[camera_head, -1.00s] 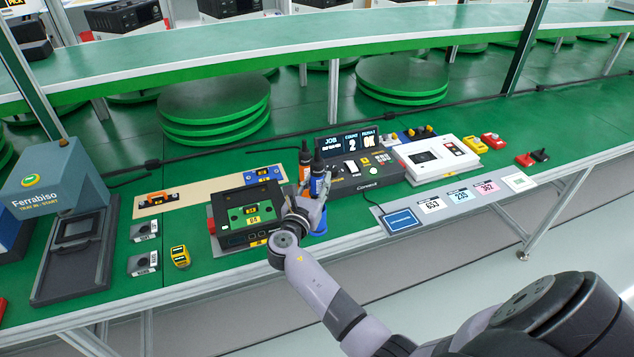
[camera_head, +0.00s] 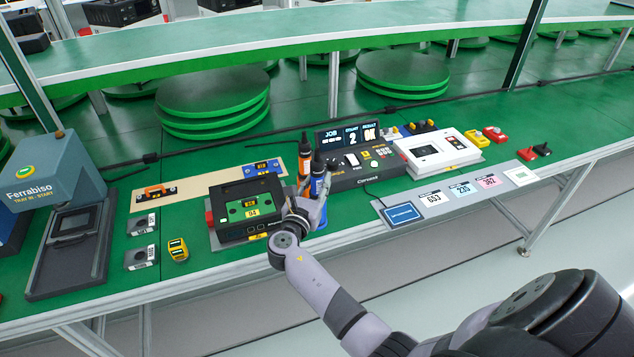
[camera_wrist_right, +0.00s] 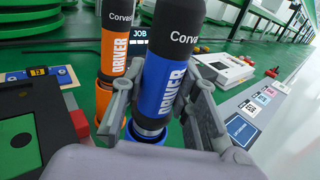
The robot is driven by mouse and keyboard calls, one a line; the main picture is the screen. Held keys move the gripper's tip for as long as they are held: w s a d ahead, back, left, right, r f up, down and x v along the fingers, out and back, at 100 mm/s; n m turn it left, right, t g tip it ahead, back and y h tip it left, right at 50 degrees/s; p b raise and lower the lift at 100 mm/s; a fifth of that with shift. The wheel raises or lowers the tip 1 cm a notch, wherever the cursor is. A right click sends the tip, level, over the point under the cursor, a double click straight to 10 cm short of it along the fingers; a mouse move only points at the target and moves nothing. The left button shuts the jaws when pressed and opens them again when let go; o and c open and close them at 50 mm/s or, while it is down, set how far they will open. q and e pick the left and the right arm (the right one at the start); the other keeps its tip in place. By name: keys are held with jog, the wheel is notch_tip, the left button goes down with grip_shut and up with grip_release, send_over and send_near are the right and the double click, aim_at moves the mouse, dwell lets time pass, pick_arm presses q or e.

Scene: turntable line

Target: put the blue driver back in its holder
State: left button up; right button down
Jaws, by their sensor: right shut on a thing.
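The blue driver (camera_head: 317,184), with a black top and blue body, stands roughly upright in my right gripper (camera_head: 313,193). In the right wrist view the two fingers (camera_wrist_right: 160,108) close on either side of the blue driver (camera_wrist_right: 166,78). Its metal lower end is over or inside a blue ring-shaped holder (camera_wrist_right: 146,136); I cannot tell whether it is seated. In the head view the blue holder (camera_head: 323,222) is partly hidden by the gripper. My left gripper is not in view.
The orange driver (camera_head: 303,165) stands close behind and left of the blue one. A black tray with a green inset (camera_head: 232,208) lies left of the gripper. The control console (camera_head: 350,178) is just behind right. A grey label strip (camera_head: 450,199) runs along the front right.

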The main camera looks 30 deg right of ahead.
jog(key=shift+f+b, duration=0.35)
jog(key=shift+f, duration=0.1)
jog(key=c, duration=1.3)
grip_release()
jog(key=shift+o, duration=0.6)
jog(key=shift+f, duration=0.15)
jog(key=v, duration=1.2)
